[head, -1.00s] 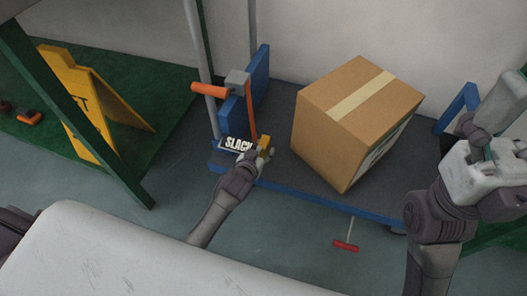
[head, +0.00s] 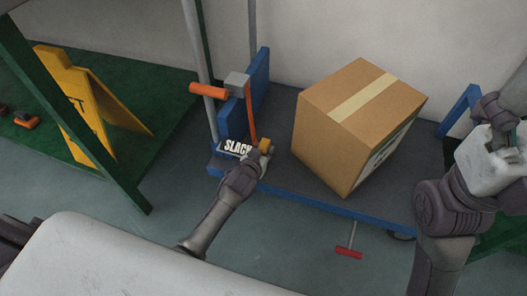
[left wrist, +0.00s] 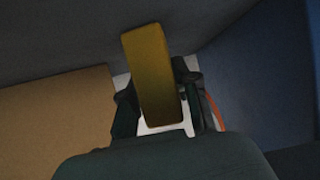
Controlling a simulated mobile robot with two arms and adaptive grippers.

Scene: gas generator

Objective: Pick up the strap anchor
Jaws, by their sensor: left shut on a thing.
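The strap anchor looks to be the small yellow block (head: 264,143) at the cart's near edge, beside the white SLACK label (head: 237,148). My left gripper (head: 265,150) is shut on it in the head view, partly hiding it. In the left wrist view the yellow block (left wrist: 152,75) stands between the two dark fingers of the left gripper (left wrist: 156,98). An orange strap (head: 251,122) runs down toward the block from a grey ratchet (head: 237,80) with an orange handle (head: 208,91). My right arm is at the right edge; its fingers are out of view.
A taped cardboard box (head: 350,125) stands on the blue-edged cart (head: 330,208), right of my left gripper. A blue panel (head: 262,80) and grey posts rise behind. A yellow floor sign (head: 75,105) and a green post (head: 80,125) are at left.

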